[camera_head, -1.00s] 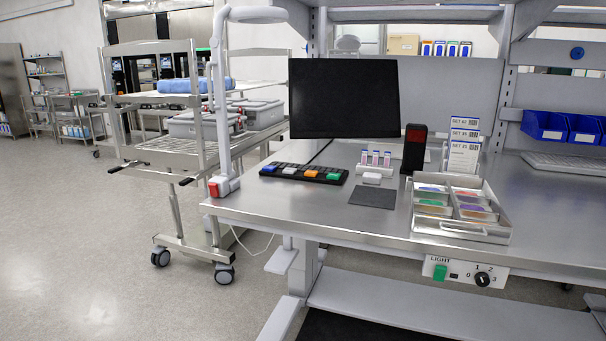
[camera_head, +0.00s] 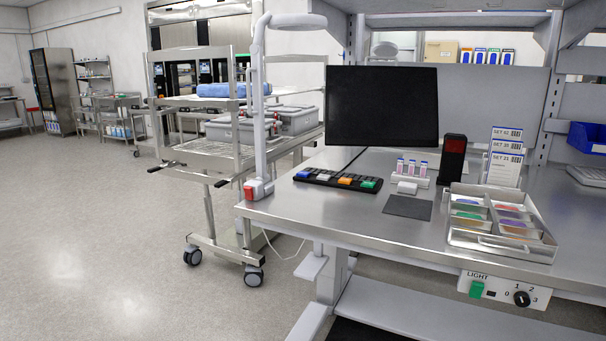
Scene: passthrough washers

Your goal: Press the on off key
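A white panel (camera_head: 503,290) marked LIGHT hangs under the front edge of the steel bench (camera_head: 330,225). It carries a green rocker key (camera_head: 477,289), a small black part and a black dial (camera_head: 522,298) with numbers 0 to 3. On the bench, a black key strip (camera_head: 331,182) has a blue key (camera_head: 302,175), a white key (camera_head: 322,177), an orange key (camera_head: 345,181) and a green key (camera_head: 368,183). I cannot read an on/off mark on any key. Neither of my grippers is in view.
A dark monitor (camera_head: 382,106) stands behind the key strip. A lamp post (camera_head: 258,110) with a red part (camera_head: 250,191) rises at the bench's left corner. A divided steel tray (camera_head: 501,240) sits above the panel. A wheeled rack (camera_head: 205,155) stands left; floor further left is clear.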

